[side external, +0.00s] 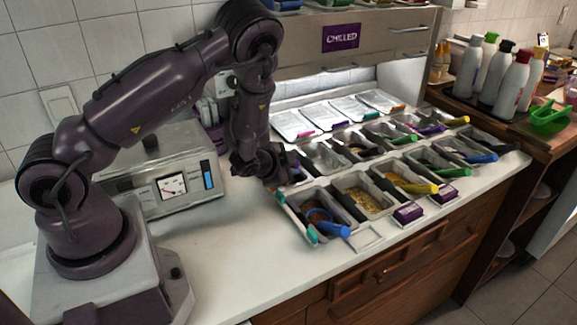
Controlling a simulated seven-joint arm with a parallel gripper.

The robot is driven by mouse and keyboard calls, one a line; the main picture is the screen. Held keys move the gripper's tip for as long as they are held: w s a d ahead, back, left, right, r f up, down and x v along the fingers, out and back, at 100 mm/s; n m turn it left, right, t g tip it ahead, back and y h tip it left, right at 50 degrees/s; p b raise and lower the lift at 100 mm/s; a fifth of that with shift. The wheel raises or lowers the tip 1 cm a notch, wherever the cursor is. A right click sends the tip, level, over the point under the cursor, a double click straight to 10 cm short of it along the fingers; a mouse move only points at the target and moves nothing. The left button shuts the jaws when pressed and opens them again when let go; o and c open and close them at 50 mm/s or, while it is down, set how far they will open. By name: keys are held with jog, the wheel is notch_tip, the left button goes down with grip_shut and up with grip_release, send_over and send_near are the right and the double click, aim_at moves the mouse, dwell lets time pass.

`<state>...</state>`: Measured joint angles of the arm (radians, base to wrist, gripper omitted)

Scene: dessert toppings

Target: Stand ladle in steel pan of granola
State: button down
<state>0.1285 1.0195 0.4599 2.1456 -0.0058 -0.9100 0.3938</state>
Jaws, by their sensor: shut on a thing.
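My gripper (277,174) is low over the left end of the pan rows, above and to the left of the front pans. It is shut on what seems to be a ladle, mostly hidden by the dark fingers. A steel pan of golden-brown crumbs that look like granola (371,206) sits in the front row, to the right of my gripper. A dark handle (349,205) slants along its left side. The front left pan (296,196) holds dark brown contents and a ladle with a blue handle (332,229).
More pans hold scoops with yellow (421,188), green (454,172) and blue (482,158) handles. Lidded pans (340,112) stand behind. A metered appliance (170,185) is left of my gripper. Bottles (490,75) stand at right. The front left counter (250,270) is clear.

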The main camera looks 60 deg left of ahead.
jog(key=shift+f, duration=0.45)
dwell(0.7)
jog(key=shift+c, duration=2.2)
grip_release()
notch_tip(320, 180, up, 8)
